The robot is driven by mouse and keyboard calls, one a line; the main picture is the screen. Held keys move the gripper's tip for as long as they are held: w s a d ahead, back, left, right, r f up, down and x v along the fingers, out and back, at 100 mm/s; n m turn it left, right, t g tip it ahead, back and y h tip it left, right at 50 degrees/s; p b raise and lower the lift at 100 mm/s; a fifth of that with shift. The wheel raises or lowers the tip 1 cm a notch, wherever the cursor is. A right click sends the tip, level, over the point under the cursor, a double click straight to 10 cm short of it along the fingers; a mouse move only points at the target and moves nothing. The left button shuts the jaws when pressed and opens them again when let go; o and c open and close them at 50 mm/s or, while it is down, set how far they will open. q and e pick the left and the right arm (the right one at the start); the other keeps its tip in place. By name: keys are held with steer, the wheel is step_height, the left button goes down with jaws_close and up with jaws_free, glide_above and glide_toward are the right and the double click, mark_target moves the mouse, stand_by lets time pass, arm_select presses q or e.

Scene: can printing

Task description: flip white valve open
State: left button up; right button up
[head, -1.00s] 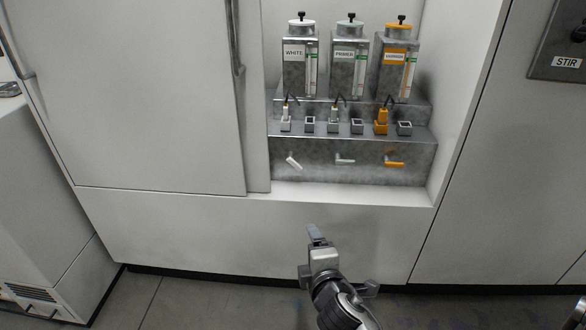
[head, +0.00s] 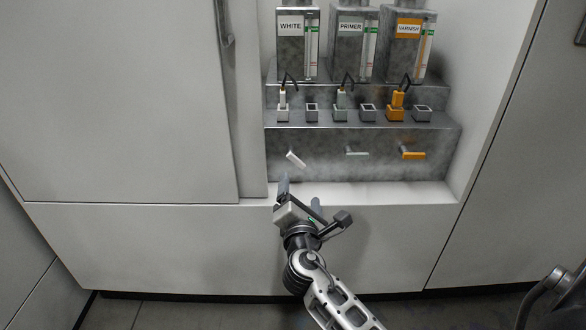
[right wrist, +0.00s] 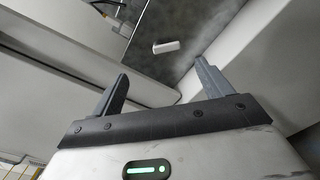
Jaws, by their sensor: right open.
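The white valve (head: 295,159) is a short white lever on the front of the grey metal dispenser block (head: 330,165), under the WHITE tank (head: 291,45). It is tilted, running from upper left down to lower right. In the right wrist view the lever (right wrist: 166,47) shows beyond the fingertips, between their lines. My right gripper (head: 300,194) is open and empty, just below and in front of the lever, at the front edge of the niche. It is apart from the lever. In the right wrist view the gripper (right wrist: 161,72) has its fingers spread. My left gripper is not in view.
A pale primer lever (head: 357,152) and an orange varnish lever (head: 413,154) stick out to the right, both roughly level. Several nozzles and sockets stand on the ledge above. The white niche wall (head: 250,120) is close on the left.

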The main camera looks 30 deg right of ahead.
steer(key=f, duration=0.2)
steer(key=b, duration=0.3)
glide_toward(298, 161)
steer(key=x, duration=0.5)
steer(key=shift+w+d+r, duration=0.1)
steer(key=shift+w+d, duration=0.05)
steer(key=shift+d, duration=0.1)
steer(key=x, duration=0.3)
steer(key=shift+w+d+b, duration=0.15)
steer(key=shift+w+b, duration=0.15)
steer(key=shift+w, duration=0.05)
steer(key=shift+w+d, duration=0.3)
steer(key=shift+w, duration=0.15)
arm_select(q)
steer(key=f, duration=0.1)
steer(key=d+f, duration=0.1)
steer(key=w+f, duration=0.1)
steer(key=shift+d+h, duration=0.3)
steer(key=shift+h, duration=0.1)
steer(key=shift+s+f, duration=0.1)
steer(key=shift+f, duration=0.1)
arm_select(e)
steer(key=c, duration=1)
